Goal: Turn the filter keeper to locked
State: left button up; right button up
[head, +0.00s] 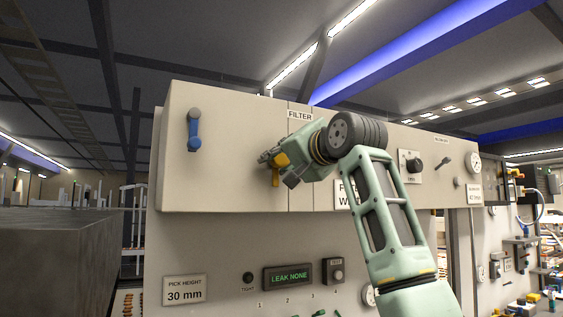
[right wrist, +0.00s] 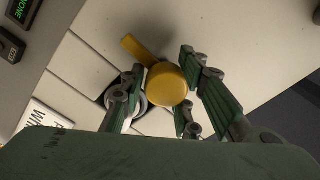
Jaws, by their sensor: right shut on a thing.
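The yellow filter keeper (head: 275,179) is on the front of the cream machine box, below the FILTER label (head: 299,115). Its narrow tab hangs downward in the head view. In the right wrist view, the keeper (right wrist: 167,85) shows as a round yellow knob with the tab pointing to the upper left. My right gripper (head: 273,158) is at the keeper, its green fingers on both sides of the knob, shut on it. The fingers and wrist hide part of the keeper in the head view. No locked mark is readable. My left gripper is not in view.
A blue handle (head: 194,130) sits on the panel left of the keeper. A black selector knob (head: 414,165) and a gauge (head: 474,163) are to the right. Below, a display (head: 288,276) reads LEAK NONE, and a sign (head: 184,290) reads PICK HEIGHT 30 mm.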

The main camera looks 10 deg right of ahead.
jog(key=shift+f, duration=0.15)
jog(key=shift+c, duration=1.1)
jog(key=shift+w+f+n, duration=0.1)
jog(key=shift+n, duration=0.2)
jog(key=shift+n+p, duration=0.35)
jog(key=shift+n, duration=0.05)
jog(key=shift+c, duration=0.3)
jog(key=n+p, duration=0.1)
jog(key=n, duration=0.1)
jog(key=shift+n, duration=0.4)
jog(key=shift+d+r+n+p, duration=0.15)
jog(key=shift+n+p, duration=0.4)
jog(key=shift+n, duration=0.6)
jog(key=shift+r+n+p, duration=0.1)
jog(key=shift+n+p, duration=0.45)
jog(key=shift+n, duration=0.6)
grip_shut()
jog(key=shift+r+n+p, duration=0.2)
jog(key=shift+n+p, duration=0.2)
jog(key=shift+n, duration=0.5)
jog(key=shift+r, duration=0.2)
